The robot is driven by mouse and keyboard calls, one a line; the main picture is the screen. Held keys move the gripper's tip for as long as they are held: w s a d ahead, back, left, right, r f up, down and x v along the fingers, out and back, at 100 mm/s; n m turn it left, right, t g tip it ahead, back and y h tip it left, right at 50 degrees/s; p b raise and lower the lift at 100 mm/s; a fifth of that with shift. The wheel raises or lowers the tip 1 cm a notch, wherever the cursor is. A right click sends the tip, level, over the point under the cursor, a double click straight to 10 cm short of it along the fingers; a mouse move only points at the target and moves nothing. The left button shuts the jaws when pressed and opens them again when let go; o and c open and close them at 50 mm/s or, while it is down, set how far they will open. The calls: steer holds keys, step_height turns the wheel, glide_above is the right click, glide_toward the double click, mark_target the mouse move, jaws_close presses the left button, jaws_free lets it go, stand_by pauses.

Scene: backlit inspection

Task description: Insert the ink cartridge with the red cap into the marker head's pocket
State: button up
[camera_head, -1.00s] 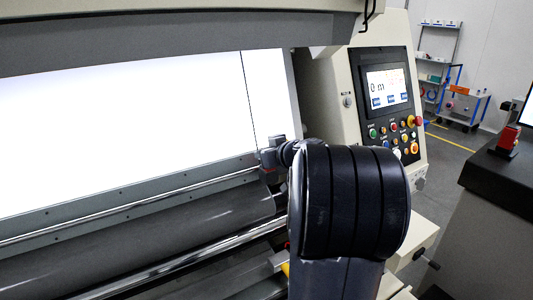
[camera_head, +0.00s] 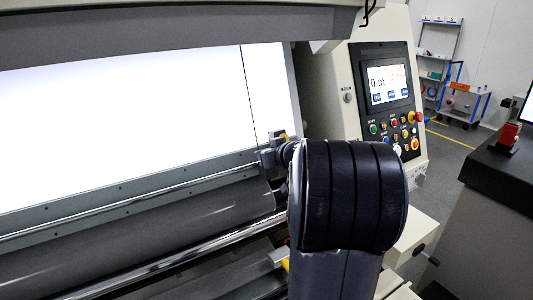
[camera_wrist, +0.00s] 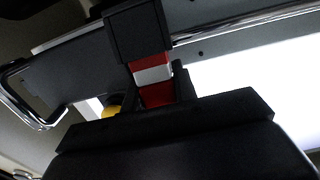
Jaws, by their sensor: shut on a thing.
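In the wrist view my gripper (camera_wrist: 158,92) is shut on the ink cartridge (camera_wrist: 153,74), which shows red parts with a white band between them. The cartridge's far end meets or goes behind a black block (camera_wrist: 134,32), which looks like the marker head. How deep it sits there, and the pocket itself, cannot be seen. In the head view a small dark assembly (camera_head: 268,158) stands beside the lit panel, at the end of my arm. The gripper's jaws and the cartridge are hidden there by my arm.
A bright inspection panel (camera_head: 120,120) fills the left, with rollers (camera_head: 150,230) below it. The control panel (camera_head: 388,100) stands right of my arm. A red object (camera_head: 508,136) is on the dark desk at right. A bent metal handle (camera_wrist: 22,98) shows in the wrist view.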

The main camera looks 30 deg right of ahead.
steer(key=shift+f, duration=0.35)
steer(key=o, duration=1)
steer(key=shift+a, duration=0.15)
steer(key=shift+s+r, duration=0.1)
steer(key=shift+r, duration=0.05)
steer(key=shift+s+r, duration=0.2)
steer(key=shift+s, duration=0.25)
steer(key=v, duration=0.9)
steer(key=shift+s+a, duration=0.15)
steer(key=shift+s, duration=0.15)
steer(key=shift+x, duration=4.15)
steer(key=shift+s, duration=0.1)
